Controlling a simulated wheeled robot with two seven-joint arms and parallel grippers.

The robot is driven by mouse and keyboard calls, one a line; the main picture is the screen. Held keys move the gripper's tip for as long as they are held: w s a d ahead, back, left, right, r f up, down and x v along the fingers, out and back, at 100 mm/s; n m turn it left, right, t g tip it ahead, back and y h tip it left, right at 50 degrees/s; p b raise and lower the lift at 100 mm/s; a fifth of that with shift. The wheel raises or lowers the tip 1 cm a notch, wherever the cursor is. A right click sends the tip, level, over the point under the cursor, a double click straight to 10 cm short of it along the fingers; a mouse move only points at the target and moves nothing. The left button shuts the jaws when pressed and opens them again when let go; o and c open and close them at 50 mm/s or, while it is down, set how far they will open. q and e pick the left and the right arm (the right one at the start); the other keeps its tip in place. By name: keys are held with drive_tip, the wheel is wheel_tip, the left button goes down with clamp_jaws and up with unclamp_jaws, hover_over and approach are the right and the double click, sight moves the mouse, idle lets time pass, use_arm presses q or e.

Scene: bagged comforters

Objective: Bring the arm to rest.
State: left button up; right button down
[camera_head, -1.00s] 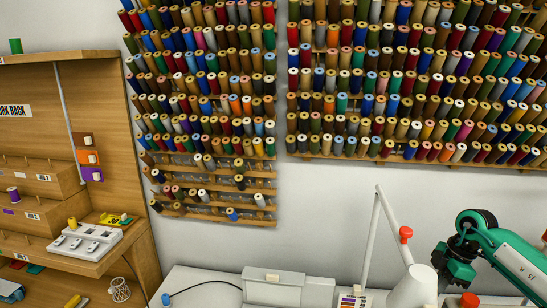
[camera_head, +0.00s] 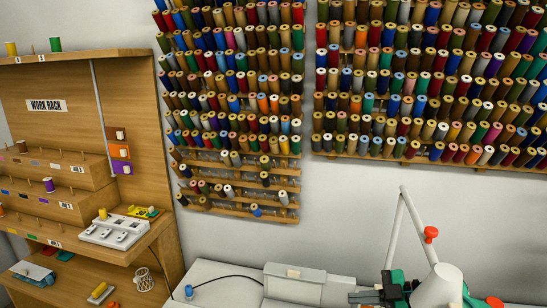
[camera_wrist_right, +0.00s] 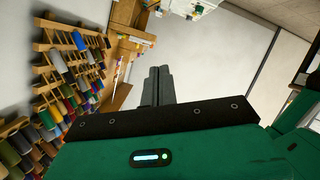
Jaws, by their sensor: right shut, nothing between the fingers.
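My right gripper (camera_head: 357,297) shows at the bottom of the head view, with its dark fingers pointing left. Its green wrist is partly behind the white lamp shade. In the right wrist view my right gripper's two fingers (camera_wrist_right: 157,72) lie together, shut and empty, with nothing touching them. My left gripper is in neither view.
A white desk lamp (camera_head: 440,287) with a red knob stands in front of part of my arm. A white sewing machine (camera_head: 295,285) is left of the gripper. Thread spools (camera_head: 235,85) cover the wall racks. A wooden work rack (camera_head: 65,85) stands at left.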

drive_tip(key=s+a+r+m+t+y, duration=0.1)
drive_tip(key=a+r+m+t+y, duration=0.15)
drive_tip(key=a+r+t, duration=0.35)
drive_tip(key=s+d+f+m+t+h, duration=0.2)
drive_tip(key=s+d+f+m+h, duration=0.25)
drive_tip(key=f+m+h, duration=0.35)
drive_tip(key=s+d+f+m+t+h, duration=0.2)
drive_tip(key=s+d+f+m+h, duration=0.3)
drive_tip(key=m+h, duration=0.4)
drive_tip(key=s+f+n+g, duration=0.1)
drive_tip(key=s+f+g, duration=0.3)
drive_tip(key=s, duration=0.3)
drive_tip(key=s+a+f+g+y, duration=0.1)
drive_tip(key=s+f+g, duration=0.2)
drive_tip(key=s, duration=0.4)
drive_tip(key=s+f+n+g, duration=0.1)
drive_tip(key=s+f+g, duration=0.3)
drive_tip(key=s, duration=0.3)
wheel_tip(320, 180, down, 32)
drive_tip(key=r+g, duration=0.1)
drive_tip(key=s+d+f+g, duration=0.1)
drive_tip(key=s+d+f, duration=0.2)
drive_tip(key=s+f, duration=1.6)
drive_tip(key=shift+s+f, duration=0.2)
drive_tip(key=shift+s, duration=0.1)
